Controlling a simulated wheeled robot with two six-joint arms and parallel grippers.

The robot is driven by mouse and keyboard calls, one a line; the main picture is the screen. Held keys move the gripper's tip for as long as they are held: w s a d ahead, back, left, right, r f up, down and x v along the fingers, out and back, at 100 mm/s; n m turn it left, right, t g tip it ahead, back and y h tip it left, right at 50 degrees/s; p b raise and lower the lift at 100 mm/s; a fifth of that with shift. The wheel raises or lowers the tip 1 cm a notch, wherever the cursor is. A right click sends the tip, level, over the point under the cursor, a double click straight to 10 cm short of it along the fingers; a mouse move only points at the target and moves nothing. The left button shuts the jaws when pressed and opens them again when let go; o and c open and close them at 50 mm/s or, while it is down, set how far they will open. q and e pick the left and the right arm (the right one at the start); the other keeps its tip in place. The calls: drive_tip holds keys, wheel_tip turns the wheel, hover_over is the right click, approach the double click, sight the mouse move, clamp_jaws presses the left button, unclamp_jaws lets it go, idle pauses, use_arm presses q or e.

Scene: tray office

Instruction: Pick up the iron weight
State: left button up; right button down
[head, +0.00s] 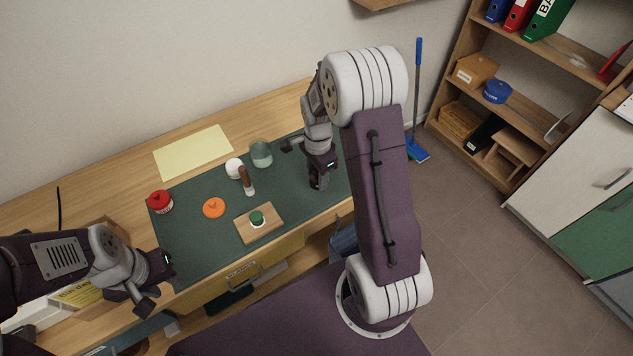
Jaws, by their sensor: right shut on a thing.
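My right gripper (316,172) is above the right part of the dark green desk mat (200,258). It is shut on a dark thing, which I take to be the iron weight; the jaws largely hide it and its shape is unclear. No other iron weight shows on the desk. My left gripper (160,282) is at the mat's front left corner. Its fingers are apart and nothing shows between them.
On the mat are a red-lidded jar (160,202), an orange disc (214,208), a wooden board (270,233) bearing a green-topped item (257,218), a wooden-handled tool (245,180), a white round thing (233,168) and a glass (261,154). Yellow paper (193,152) lies behind.

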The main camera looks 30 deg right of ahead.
drive_tip(key=s+d+r, duration=0.5)
drive_tip(key=d+r, duration=0.1)
drive_tip(key=d, duration=0.4)
drive_tip(key=shift+d+r+p, duration=0.15)
drive_tip(key=shift+r+p, duration=0.15)
drive_tip(key=shift+p, duration=0.1)
